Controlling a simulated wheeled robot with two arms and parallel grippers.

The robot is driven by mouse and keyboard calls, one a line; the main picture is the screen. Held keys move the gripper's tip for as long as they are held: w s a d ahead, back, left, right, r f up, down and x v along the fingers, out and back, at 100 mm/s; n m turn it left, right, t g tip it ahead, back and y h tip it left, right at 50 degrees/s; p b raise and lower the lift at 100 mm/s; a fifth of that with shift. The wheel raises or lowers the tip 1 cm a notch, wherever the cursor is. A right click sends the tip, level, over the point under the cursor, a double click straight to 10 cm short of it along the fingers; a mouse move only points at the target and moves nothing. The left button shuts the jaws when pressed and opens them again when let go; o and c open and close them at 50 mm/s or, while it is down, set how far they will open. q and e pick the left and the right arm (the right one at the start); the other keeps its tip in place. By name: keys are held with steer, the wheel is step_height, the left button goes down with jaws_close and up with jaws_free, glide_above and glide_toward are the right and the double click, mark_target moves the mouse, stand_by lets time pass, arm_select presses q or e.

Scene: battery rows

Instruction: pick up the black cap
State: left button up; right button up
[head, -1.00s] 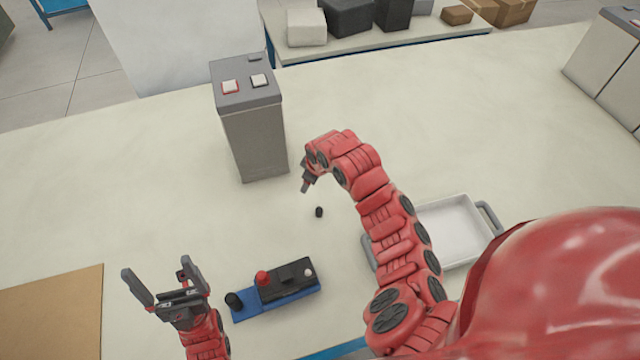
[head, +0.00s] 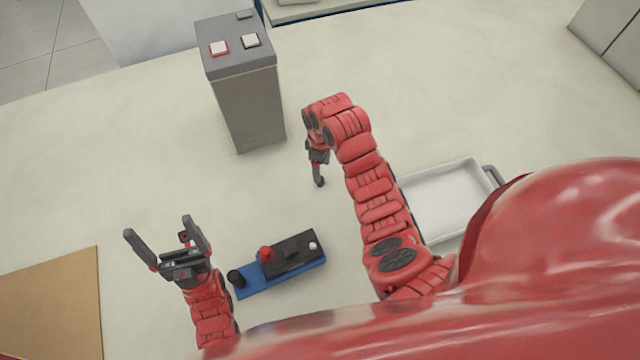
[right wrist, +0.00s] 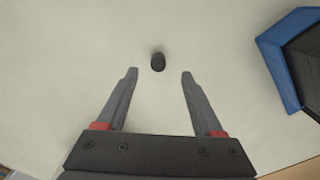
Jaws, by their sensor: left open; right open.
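The small black cap (right wrist: 158,62) lies on the pale table. In the right wrist view it sits just beyond the open fingertips of my right gripper (right wrist: 159,73), roughly centred between them and not gripped. In the head view my right gripper (head: 318,176) points down at the table, and the cap is hard to tell apart from its dark fingertips. My left gripper (head: 158,227) is open and empty at the lower left, left of the blue-based block and far from the cap.
A blue base (head: 250,292) carries a black block (head: 295,253), a red knob (head: 265,254) and a black knob (head: 236,278). A grey box (head: 247,110) with two buttons stands behind. A white tray (head: 450,205) lies right of my right arm. A brown board (head: 50,305) is at left.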

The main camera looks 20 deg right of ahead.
steer(key=shift+f, duration=0.85)
steer(key=shift+w+a+f+p, duration=0.15)
steer(key=shift+f+p, duration=0.2)
steer(key=shift+f, duration=0.45)
steer(key=shift+w+f+p, duration=0.1)
steer(key=shift+f+p, duration=0.2)
steer(key=shift+f, duration=1.25)
jaws_close()
